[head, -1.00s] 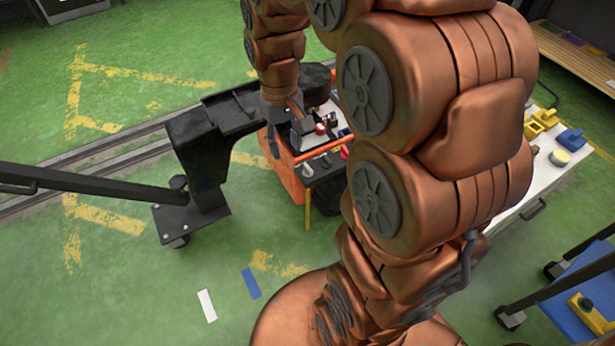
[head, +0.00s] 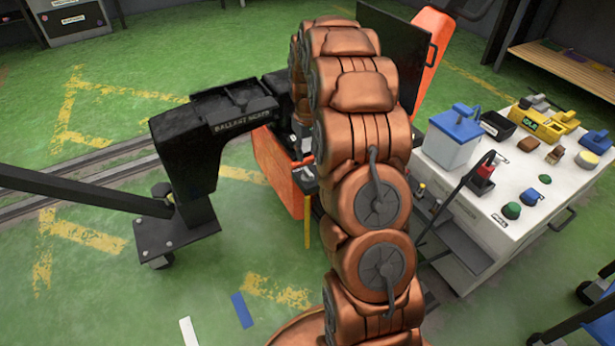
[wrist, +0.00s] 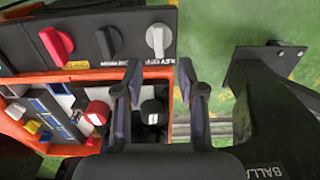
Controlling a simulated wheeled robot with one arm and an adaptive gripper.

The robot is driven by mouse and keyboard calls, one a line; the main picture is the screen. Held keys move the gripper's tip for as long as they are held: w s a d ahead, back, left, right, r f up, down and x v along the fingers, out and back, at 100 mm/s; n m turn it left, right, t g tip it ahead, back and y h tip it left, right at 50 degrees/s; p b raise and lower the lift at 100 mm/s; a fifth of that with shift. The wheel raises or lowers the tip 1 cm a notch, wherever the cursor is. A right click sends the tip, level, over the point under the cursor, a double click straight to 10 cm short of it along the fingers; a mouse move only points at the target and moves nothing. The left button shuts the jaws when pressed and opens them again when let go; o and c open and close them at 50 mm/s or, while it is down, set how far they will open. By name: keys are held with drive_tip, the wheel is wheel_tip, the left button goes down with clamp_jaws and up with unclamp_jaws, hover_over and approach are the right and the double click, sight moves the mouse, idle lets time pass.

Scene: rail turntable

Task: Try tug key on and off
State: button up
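The orange tug (head: 275,170) stands left of my arm in the head view. In the wrist view its dark control panel (wrist: 85,62) carries a red knob (wrist: 57,45), a black knob (wrist: 110,42) and a pale grey knob (wrist: 158,40) at the right end. The lettering below the grey knob is partly covered and seems to begin with "KEY". My gripper (wrist: 160,72) is open and empty in the wrist view. The grey knob shows just beyond the gap between its fingertips; I cannot tell whether they touch it.
A black ballast scoop (head: 190,140) on a wheeled stand is left of the tug, and also right of my gripper in the wrist view (wrist: 265,115). A white workbench (head: 475,190) with tools stands right.

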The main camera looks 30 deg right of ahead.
sight(307, 171)
drive_tip(key=shift+d+f+b, duration=0.1)
drive_tip(key=shift+f+b, duration=0.85)
drive_tip(key=shift+f, duration=3)
clamp_jaws()
